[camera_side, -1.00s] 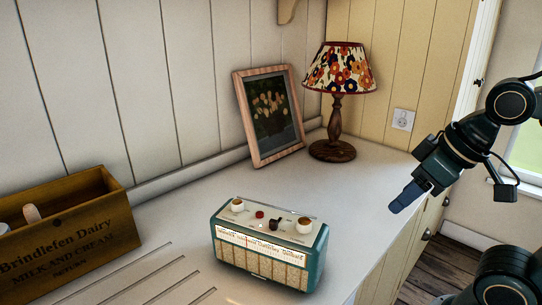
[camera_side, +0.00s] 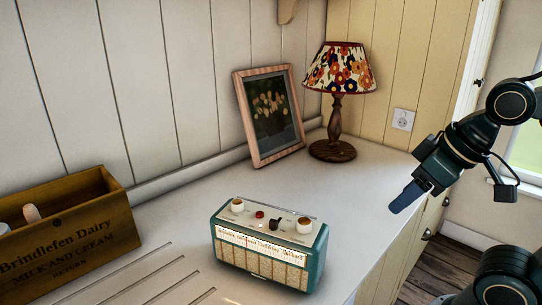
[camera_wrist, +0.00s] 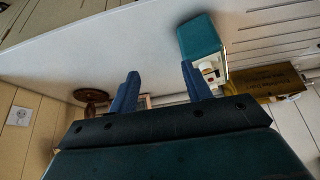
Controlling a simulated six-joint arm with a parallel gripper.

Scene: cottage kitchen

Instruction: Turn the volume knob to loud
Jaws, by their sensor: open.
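A teal radio (camera_side: 270,247) with a cream dial front stands upright on the white counter. Its top has a cream knob at the left (camera_side: 237,205), a red button (camera_side: 259,214), a dark lever (camera_side: 276,223) and a cream knob at the right (camera_side: 304,225). I cannot tell which is the volume knob or read its marks. My gripper (camera_side: 406,198) is right of the radio, apart from it and above the counter's edge. In the wrist view my gripper (camera_wrist: 158,80) is open and empty, and the radio (camera_wrist: 199,38) shows beyond the right finger.
A wooden dairy crate (camera_side: 70,235) stands at the left. A picture frame (camera_side: 268,116) leans on the wall, with a flowered lamp (camera_side: 338,75) beside it. The white counter (camera_side: 355,195) is clear between lamp and radio. Grooves (camera_side: 150,280) run left of the radio.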

